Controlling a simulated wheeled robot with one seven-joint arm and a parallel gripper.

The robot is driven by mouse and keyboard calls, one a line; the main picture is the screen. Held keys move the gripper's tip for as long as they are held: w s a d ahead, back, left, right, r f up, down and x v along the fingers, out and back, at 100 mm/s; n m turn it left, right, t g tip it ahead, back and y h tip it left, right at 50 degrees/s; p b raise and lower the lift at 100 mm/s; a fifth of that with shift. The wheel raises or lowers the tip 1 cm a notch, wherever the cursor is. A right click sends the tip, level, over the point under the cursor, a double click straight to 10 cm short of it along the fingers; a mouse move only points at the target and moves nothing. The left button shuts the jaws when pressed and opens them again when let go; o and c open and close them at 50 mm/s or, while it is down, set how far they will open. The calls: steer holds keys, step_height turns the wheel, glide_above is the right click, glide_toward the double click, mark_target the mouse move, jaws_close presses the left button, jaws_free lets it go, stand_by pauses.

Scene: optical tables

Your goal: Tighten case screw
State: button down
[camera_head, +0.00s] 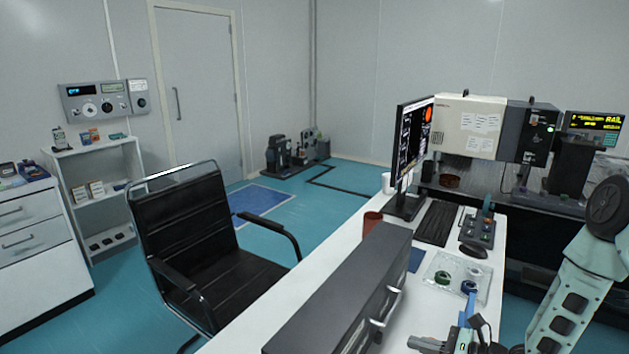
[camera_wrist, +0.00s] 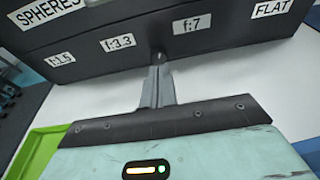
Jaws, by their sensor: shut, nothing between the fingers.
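A dark case (camera_wrist: 110,45) with white labels, among them "SPHERES", "FLAT" and "f:7", fills the top of the wrist view. A small dark round part (camera_wrist: 158,56), possibly the case screw, shows at its lower edge between the labels. My gripper (camera_wrist: 160,68) is shut and empty, its tips right at that part; I cannot tell whether they touch it. In the head view a long dark grey case (camera_head: 335,285) with silver handles lies on the white bench; I cannot tell if it is the same one. No screw is distinguishable there.
The white bench (camera_head: 345,238) holds a monitor (camera_head: 411,150), a keyboard (camera_head: 437,223), a brown cup (camera_head: 371,222) and a clear tray (camera_head: 440,262) with small rings. A black chair (camera_head: 195,235) stands left of the bench. A green tray edge (camera_wrist: 35,150) shows in the wrist view.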

steer(key=shift+w+a+b, duration=0.1)
steer(key=shift+w+a, duration=0.55)
steer(key=shift+a, duration=0.3)
steer(key=shift+w+a+b, duration=0.15)
steer(key=shift+w+a, duration=0.45)
steer(key=shift+a, duration=0.35)
steer(key=shift+w+a+b, duration=0.1)
steer(key=shift+w+a, duration=0.55)
steer(key=shift+a, duration=0.3)
steer(key=shift+f, duration=0.25)
steer(key=shift+s+a, duration=0.2)
steer(key=shift+s, duration=0.1)
steer(key=shift+r+p, duration=0.45)
steer(key=shift+p, duration=0.1)
steer(key=shift+s+d+p, duration=0.15)
steer(key=shift+s+d, duration=0.4)
steer(key=shift+d, duration=0.3)
steer(key=shift+s+d+p, duration=0.15)
steer(key=shift+s+d, duration=0.4)
steer(key=shift+d, duration=0.25)
steer(key=shift+s+d+p, duration=0.15)
steer(key=shift+s+d, duration=0.4)
steer(key=shift+d, duration=0.3)
